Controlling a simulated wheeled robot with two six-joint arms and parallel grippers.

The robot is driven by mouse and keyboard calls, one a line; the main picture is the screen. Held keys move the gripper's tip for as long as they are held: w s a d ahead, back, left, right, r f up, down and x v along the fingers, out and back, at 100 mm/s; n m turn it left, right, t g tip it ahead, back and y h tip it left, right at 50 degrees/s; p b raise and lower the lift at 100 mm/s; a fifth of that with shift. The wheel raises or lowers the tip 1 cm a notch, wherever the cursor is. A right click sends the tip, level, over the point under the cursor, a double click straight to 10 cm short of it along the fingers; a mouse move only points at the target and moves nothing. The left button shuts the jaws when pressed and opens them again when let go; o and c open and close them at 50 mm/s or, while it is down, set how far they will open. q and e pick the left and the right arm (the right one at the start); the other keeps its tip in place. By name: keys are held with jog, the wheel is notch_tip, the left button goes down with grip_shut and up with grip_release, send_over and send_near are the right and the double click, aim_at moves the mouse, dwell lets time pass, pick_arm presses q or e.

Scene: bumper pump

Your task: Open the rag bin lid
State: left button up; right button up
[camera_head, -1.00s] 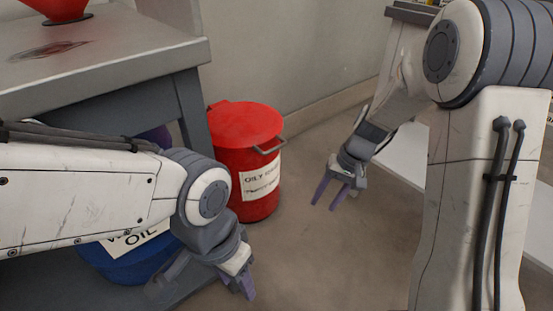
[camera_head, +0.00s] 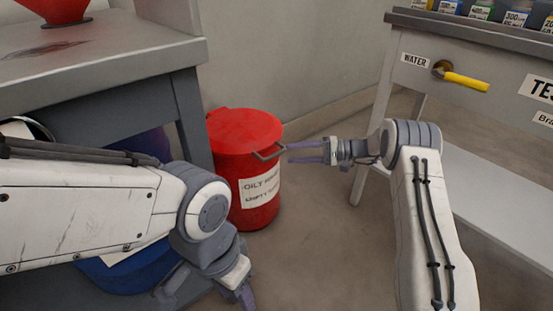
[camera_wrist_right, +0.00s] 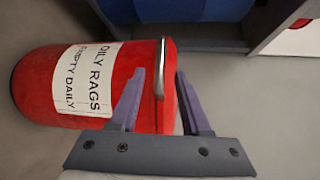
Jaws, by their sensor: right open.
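The red rag bin (camera_head: 258,205) stands on the floor with a white oily-rags label. Its red lid (camera_head: 243,128) is down, with a grey metal handle (camera_head: 268,152) at the front right. My right gripper (camera_head: 291,153) is open and points left at the handle. In the right wrist view the handle (camera_wrist_right: 159,72) shows between the spread purple fingers (camera_wrist_right: 160,75); I cannot tell if they touch it. The bin (camera_wrist_right: 60,85) lies sideways in that view. My left gripper (camera_head: 243,294) is low at the bottom edge, partly cut off, clear of the bin.
A grey workbench (camera_head: 100,65) stands at the left with a red funnel-like object (camera_head: 58,10) on it. A blue drum (camera_head: 125,275) is below, partly behind my left arm. A table (camera_head: 430,60) with a yellow-handled valve (camera_head: 465,82) and bottles is at the right. Floor is clear between.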

aim_at(277, 153)
jog(key=shift+b+x, duration=1.15)
jog(key=shift+x, duration=1.9)
jog(key=shift+s, duration=0.1)
grip_shut()
jog(key=shift+f, duration=0.1)
